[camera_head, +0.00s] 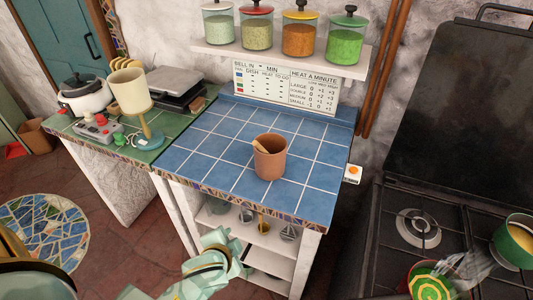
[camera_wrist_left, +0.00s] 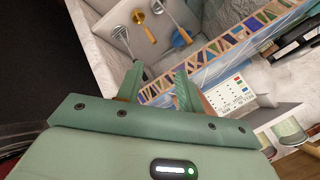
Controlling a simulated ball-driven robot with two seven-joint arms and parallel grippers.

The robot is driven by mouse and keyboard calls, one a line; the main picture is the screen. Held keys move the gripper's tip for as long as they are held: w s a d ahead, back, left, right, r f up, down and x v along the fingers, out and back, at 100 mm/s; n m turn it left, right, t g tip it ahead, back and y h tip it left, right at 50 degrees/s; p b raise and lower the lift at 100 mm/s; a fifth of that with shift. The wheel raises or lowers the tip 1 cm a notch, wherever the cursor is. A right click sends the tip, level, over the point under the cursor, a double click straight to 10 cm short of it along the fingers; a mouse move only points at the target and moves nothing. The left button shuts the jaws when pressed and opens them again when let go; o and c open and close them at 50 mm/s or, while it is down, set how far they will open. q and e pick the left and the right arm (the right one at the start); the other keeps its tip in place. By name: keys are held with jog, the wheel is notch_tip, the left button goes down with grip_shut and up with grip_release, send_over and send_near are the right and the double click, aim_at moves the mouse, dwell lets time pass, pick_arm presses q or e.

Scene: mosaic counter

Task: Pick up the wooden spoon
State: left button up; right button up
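I cannot make out the spoon in the left wrist view.
Utensils hang below the counter, including a yellow-handled one (camera_head: 263,222). A shelf (camera_head: 280,58) with several lidded jars is above the back. A green side counter (camera_head: 70,128) holds a lamp (camera_head: 130,92) and cooker (camera_head: 85,95). A stove (camera_head: 445,215) with pots stands right. Blue tiles around the cup are clear.

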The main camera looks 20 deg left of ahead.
pick_arm(q)
jog(key=w+d+r+m+t+h, duration=0.2)
jog(key=w+d+r+t, duration=0.25)
jog(key=r, duration=0.45)
jog(key=w+d+r+m+t+h, duration=0.3)
jog(key=w+d+r, duration=0.15)
jog(key=r, duration=0.55)
jog(key=w+d+r+m+t+h, duration=0.2)
jog(key=w+d+r+t, duration=0.25)
jog(key=r, duration=0.45)
jog(key=d+r+m+g+h, duration=0.7)
jog(key=d+m+h, duration=0.3)
jog(key=m+h, duration=0.3)
jog(key=m+g+y, duration=0.6)
jog(key=g+y, duration=0.7)
jog(key=y, duration=0.3)
send_over(266, 153)
jog(key=s, duration=0.4)
jog(key=f, duration=1.4)
jog(key=shift+s+a+f+b, duration=0.1)
jog(key=shift+a+b, duration=0.25)
jog(key=shift+b, duration=0.05)
jog(key=f, duration=0.6)
jog(key=shift+w+d, duration=0.2)
jog(key=shift+d, duration=0.05)
